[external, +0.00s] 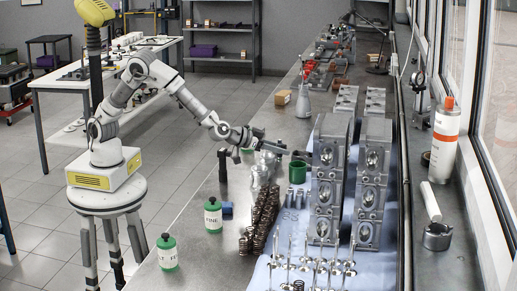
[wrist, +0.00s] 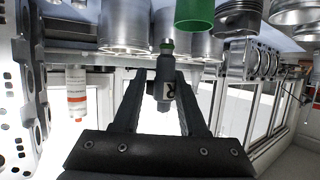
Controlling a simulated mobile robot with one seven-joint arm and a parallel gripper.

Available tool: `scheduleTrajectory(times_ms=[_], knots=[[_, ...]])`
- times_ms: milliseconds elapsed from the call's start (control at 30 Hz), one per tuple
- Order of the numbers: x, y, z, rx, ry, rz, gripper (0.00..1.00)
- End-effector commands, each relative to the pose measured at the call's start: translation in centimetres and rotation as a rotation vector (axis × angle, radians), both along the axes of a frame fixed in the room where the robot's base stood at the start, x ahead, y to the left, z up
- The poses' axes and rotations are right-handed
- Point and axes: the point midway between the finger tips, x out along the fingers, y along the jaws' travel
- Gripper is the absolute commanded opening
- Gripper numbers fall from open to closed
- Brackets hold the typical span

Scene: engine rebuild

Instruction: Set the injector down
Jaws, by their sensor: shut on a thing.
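The injector (wrist: 166,68) is a small dark grey body with a green ring near one end and a pale lettered label. In the wrist view it sits between the two fingers of my gripper (wrist: 160,95), which is shut on it. In the external view my gripper (external: 284,150) is held above the bench, just left of the standing cylinder heads (external: 326,190). The injector is too small to make out there. The wrist view looks upside down, with the bench along the top and the injector apart from it.
A green cup (external: 297,172) stands just below my gripper; it also shows in the wrist view (wrist: 194,14). Metal cylinders (wrist: 124,28) and a piston (wrist: 238,18) are close by. Springs (external: 263,215), valves (external: 310,268) and green-capped bottles (external: 213,218) crowd the near bench (external: 190,240).

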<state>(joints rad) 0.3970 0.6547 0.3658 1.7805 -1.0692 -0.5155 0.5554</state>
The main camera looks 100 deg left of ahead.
Motion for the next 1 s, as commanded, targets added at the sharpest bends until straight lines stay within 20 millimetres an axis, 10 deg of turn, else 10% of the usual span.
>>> scheduleTrajectory(times_ms=[200,367,1000], knots=[[0.0,-8.4,0.2,0.006,0.007,-0.103,0.0],[-0.2,-10.5,0.0,0.007,0.009,-0.13,0.0],[5.1,-1.0,-6.8,0.007,0.01,-0.134,0.0]])
